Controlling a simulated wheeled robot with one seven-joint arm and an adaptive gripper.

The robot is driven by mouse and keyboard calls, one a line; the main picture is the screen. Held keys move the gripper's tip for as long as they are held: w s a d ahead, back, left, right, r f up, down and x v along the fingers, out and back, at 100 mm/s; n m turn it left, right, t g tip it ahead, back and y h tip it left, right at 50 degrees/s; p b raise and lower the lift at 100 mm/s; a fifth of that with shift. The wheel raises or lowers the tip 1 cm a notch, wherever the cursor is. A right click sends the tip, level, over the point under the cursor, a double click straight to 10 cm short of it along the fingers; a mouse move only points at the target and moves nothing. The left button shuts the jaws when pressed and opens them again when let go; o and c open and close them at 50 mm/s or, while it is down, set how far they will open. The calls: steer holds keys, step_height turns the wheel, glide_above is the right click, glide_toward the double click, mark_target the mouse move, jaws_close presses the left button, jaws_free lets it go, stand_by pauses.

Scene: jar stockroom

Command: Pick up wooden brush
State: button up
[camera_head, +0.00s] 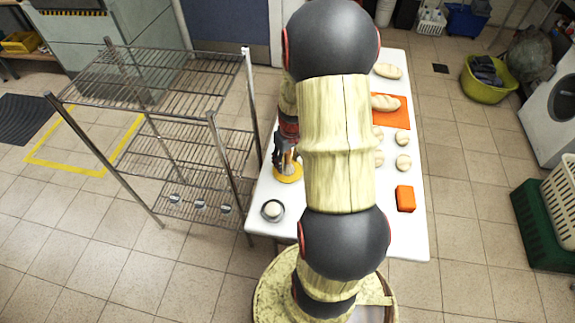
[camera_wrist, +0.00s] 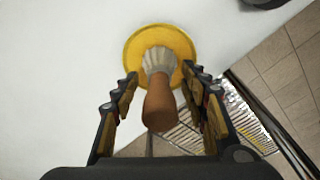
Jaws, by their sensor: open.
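The wooden brush (camera_wrist: 159,95) stands upright with its brown handle toward the wrist camera and its pale bristles down on a round yellow dish (camera_wrist: 133,49). The dish also shows in the head view (camera_head: 289,176), near the left edge of the white table (camera_head: 405,237). My gripper (camera_wrist: 160,83) is open above the dish, with one finger on each side of the brush. Gaps show between the fingers and the brush handle. In the head view my gripper (camera_head: 286,155) covers most of the brush, and my arm hides the table's middle.
A small round jar or bowl (camera_head: 272,210) stands nearer the table's front-left corner. A wire rack (camera_head: 180,135) stands close to the table's left side. Bread loaves (camera_head: 387,71), an orange mat (camera_head: 397,118), several rolls (camera_head: 403,163) and an orange block (camera_head: 405,198) lie on the right side.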

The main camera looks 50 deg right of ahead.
steer(key=shift+r, duration=0.1)
steer(key=c, duration=1.1)
jaws_close()
